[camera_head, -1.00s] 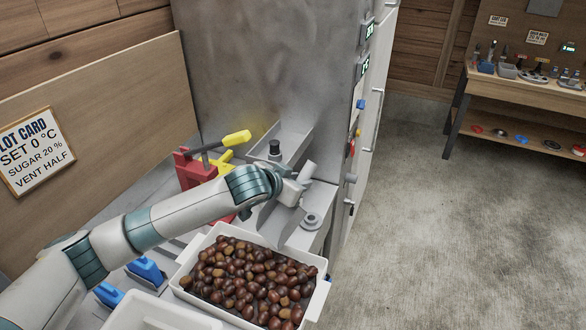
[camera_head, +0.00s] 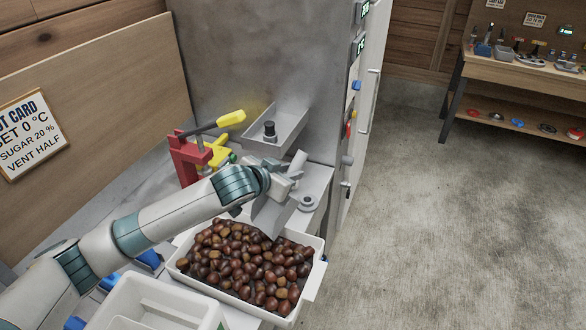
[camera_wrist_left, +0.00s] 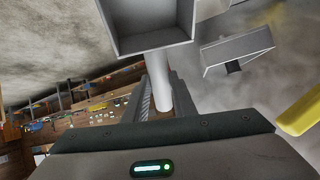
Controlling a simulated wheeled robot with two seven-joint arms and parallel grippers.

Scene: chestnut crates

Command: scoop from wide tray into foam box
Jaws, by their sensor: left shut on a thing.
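The wide tray (camera_head: 181,264) is a white tub filled with brown chestnuts (camera_head: 245,262), in front of my left arm. My left gripper (camera_head: 283,184) is shut on the handle of a grey metal scoop (camera_head: 268,216). The scoop tilts down, its lower edge at the tray's far side, overlapping the chestnuts in the picture; whether it touches them I cannot tell. In the left wrist view the scoop (camera_wrist_left: 150,43) looks empty, its pale handle between the fingers (camera_wrist_left: 160,96). A white box (camera_head: 152,302), likely the foam box, stands nearer me, its inside partly visible. My right gripper is not seen.
Behind the gripper are a red clamp (camera_head: 186,160) with a yellow handle and a grey metal tray (camera_head: 284,134) holding a dark knob. A steel cabinet (camera_head: 270,60) blocks the back. Blue objects sit partly behind my arm. Floor on the right is clear.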

